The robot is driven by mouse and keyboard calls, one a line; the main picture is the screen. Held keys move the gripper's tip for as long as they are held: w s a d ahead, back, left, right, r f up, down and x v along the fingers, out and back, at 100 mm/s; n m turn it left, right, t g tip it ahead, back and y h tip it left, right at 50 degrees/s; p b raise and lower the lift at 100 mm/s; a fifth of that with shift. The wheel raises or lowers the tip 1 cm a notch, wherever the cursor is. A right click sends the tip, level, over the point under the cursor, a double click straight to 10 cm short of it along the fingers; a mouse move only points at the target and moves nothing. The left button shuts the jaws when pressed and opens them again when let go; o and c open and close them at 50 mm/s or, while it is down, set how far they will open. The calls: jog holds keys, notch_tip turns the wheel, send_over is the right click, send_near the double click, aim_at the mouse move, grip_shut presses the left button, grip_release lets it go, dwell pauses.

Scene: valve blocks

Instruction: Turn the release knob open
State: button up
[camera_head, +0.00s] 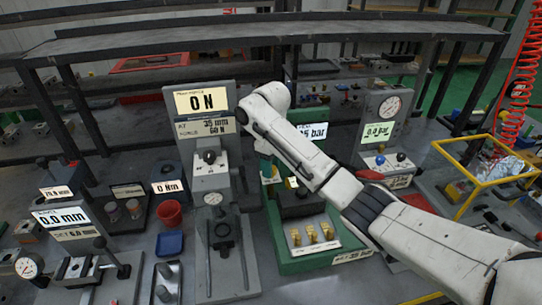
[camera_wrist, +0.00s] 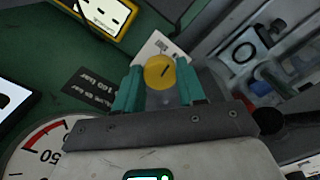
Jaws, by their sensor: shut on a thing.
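In the wrist view the round yellow knob (camera_wrist: 156,72) sits between the two teal fingers of my gripper (camera_wrist: 157,88). A short dark diagonal line marks its face. The fingers are shut on the knob from both sides. Behind it is a dark green panel (camera_wrist: 60,60) with printed labels. In the head view the green valve block (camera_head: 285,265) stands at the centre. My white arm reaches in front of it from the right and hides the knob and most of the gripper.
A gauge with red marks (camera_wrist: 38,150) is at lower left in the wrist view. In the head view, a grey press stand (camera_head: 228,265) is close left of the block, and a pressure gauge stand (camera_head: 383,130) is behind right. A yellow frame (camera_head: 487,182) stands right.

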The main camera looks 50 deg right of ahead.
jog(key=m+p, duration=0.4)
jog(key=shift+a+r+m, duration=0.15)
jog(key=shift+m, duration=0.15)
jog(key=shift+f+m+p, duration=0.2)
jog(key=shift+m+p, duration=0.95)
jog(key=shift+m, duration=1.05)
jog(key=o, duration=1.1)
jog(key=shift+c, duration=0.2)
